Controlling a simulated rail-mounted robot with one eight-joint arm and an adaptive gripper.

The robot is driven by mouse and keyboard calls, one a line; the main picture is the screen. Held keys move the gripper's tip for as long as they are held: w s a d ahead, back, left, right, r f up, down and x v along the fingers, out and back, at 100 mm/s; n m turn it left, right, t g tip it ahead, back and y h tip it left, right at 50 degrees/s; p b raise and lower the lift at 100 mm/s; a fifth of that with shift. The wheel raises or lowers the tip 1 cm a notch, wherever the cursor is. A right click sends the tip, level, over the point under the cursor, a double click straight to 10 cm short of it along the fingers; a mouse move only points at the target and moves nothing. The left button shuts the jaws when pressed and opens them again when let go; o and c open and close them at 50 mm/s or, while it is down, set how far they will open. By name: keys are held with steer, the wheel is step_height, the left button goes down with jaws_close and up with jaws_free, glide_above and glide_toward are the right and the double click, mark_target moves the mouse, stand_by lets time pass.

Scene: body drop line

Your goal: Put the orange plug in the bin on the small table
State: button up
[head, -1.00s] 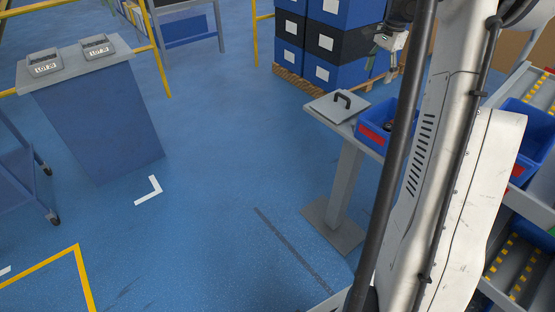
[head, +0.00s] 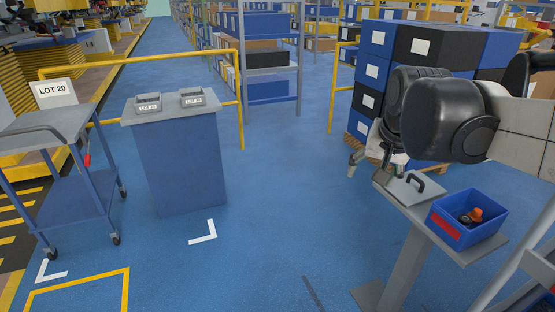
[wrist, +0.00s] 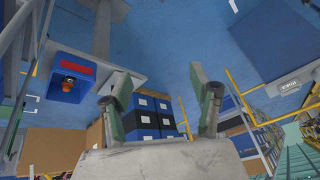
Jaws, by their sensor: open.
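The orange plug (head: 475,214) lies inside a blue bin (head: 483,237) with a red label, beside a dark round part. The bin stands on a small grey table (head: 465,258) at the right of the head view. In the wrist view the bin (wrist: 89,90) and the orange plug (wrist: 68,82) show at the upper left. My gripper (head: 365,168) hangs left of and behind the bin, apart from it, near the table's far end. In the wrist view my gripper (wrist: 160,73) has its two green-grey fingers spread, with nothing between them.
A grey plate with a black handle (head: 414,186) lies on the small table next to the bin. A blue stand (head: 180,160) holds two grey labelled trays. A cart (head: 75,190) is at the left. Stacked blue and black boxes (head: 375,72) stand behind my gripper. Open floor lies between.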

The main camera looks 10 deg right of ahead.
steer(key=s+a+f+n+t, duration=0.1)
steer(key=s+a+f+n, duration=0.2)
steer(key=s+a, duration=0.2)
steer(key=s+a+f+n+t+y, duration=0.1)
steer(key=s+a+f+n, duration=0.1)
steer(key=s+a, duration=0.3)
steer(key=shift+s+a+f+n, duration=0.4)
steer(key=shift+s+f, duration=0.25)
steer(key=shift+f, duration=0.15)
